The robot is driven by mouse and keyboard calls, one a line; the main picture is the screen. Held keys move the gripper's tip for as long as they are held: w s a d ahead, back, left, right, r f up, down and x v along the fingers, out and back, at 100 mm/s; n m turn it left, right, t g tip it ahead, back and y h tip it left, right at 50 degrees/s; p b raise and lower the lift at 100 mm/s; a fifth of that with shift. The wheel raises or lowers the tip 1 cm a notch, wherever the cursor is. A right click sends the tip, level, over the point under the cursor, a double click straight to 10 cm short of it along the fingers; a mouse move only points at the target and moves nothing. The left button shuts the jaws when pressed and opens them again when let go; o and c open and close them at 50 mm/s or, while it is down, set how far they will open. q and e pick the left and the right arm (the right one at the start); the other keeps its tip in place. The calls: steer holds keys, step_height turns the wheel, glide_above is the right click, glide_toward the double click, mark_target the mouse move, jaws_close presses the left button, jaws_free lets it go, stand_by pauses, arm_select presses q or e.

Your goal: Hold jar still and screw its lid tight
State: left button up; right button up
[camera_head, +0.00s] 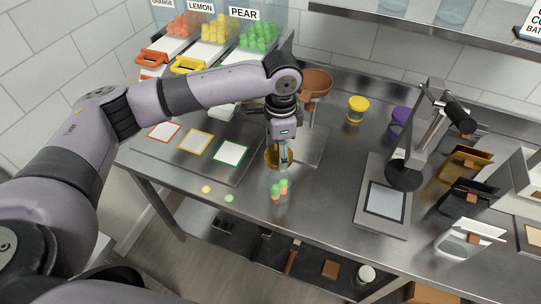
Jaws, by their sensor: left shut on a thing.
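My left gripper (281,160) reaches down over the middle of the steel table. Its fingers are closed at a gold-amber round thing (269,158), which is partly hidden behind them. I cannot tell whether this is a jar or a lid. Just in front of it, a small group of green and orange pieces (279,190) stands on the table; I cannot make out jar glass around them. A jar with a yellow lid (357,104) stands upright at the back, and a purple-lidded one (400,117) is right of it. My right gripper is not in view.
A copper-brown funnel or bowl (317,80) stands behind the gripper. A scale (386,201) and a dark stand (404,176) occupy the right. Coloured square cards (231,152) lie at the left, near yellow and green discs (206,189). The front middle is mostly clear.

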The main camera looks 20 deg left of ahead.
arm_select(q)
steer(key=shift+w+d+r+m, duration=0.2)
steer(key=shift+d+r+m, duration=0.1)
steer(key=shift+d, duration=0.15)
steer(key=shift+a+f, duration=0.15)
steer(key=shift+a, duration=0.15)
steer(key=shift+r+p, duration=0.2)
steer(key=shift+p, duration=0.6)
step_height(320, 180, down, 3)
steer(key=shift+d+r, duration=0.1)
steer(key=shift+r, duration=0.1)
steer(key=shift+f, duration=0.65)
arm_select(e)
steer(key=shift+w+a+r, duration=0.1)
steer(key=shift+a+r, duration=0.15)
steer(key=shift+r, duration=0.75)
